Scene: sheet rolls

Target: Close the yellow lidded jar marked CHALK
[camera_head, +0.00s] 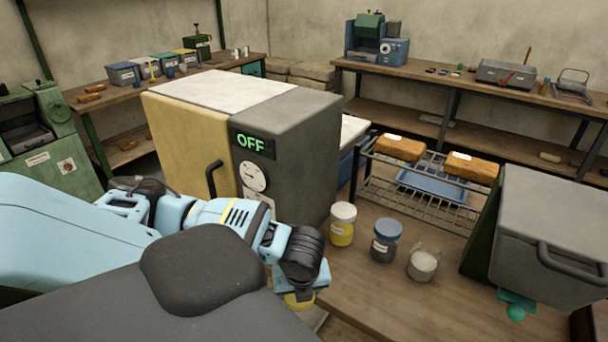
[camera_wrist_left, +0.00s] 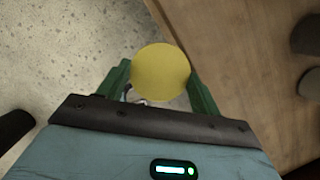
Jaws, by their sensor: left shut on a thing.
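My left gripper (camera_wrist_left: 160,85) is shut on a round yellow disc (camera_wrist_left: 160,72), which looks like a lid seen from above. In the head view a yellow edge of it (camera_head: 298,301) shows under the gripper, near the table's front left edge. What lies beneath the disc is mostly hidden. A yellow jar (camera_head: 342,230) with a pale top stands on the table beyond the gripper. Its label is too small to read, and so I cannot tell which jar is marked CHALK. My right gripper is not in view.
A dark jar with a blue lid (camera_head: 386,241) and a small pale wire-clasped jar (camera_head: 424,263) stand right of the yellow jar. A large machine reading OFF (camera_head: 290,150) stands behind. A wire rack (camera_head: 425,195) and grey box (camera_head: 555,230) are at right. Front tabletop (camera_head: 400,310) is clear.

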